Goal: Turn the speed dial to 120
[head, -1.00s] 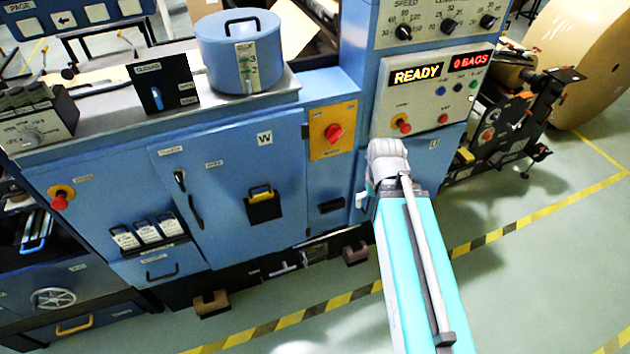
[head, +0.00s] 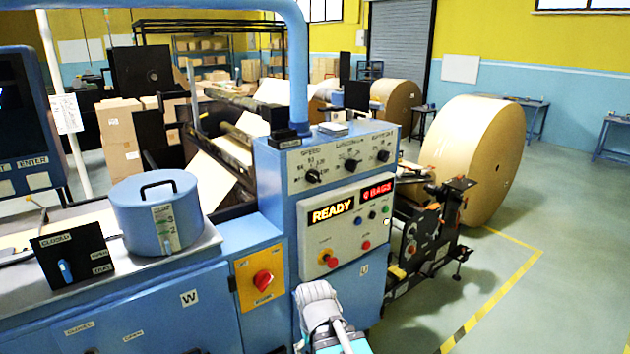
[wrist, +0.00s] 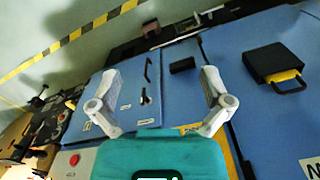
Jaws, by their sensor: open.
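The speed dial (head: 312,176) is a small black knob under the word SPEED, leftmost of three knobs on the pale upper panel of the blue control cabinet. Its pointer is too small to read surely. The speed dial is not visible in the wrist view.
The lower panel has a READY display (head: 333,211), a 0 BAGS display (head: 377,191) and several buttons. A red switch (head: 263,280) on a yellow plate is to the left. A blue pot (head: 157,213) stands on the machine top. Open floor lies right of a large kraft roll (head: 480,160).

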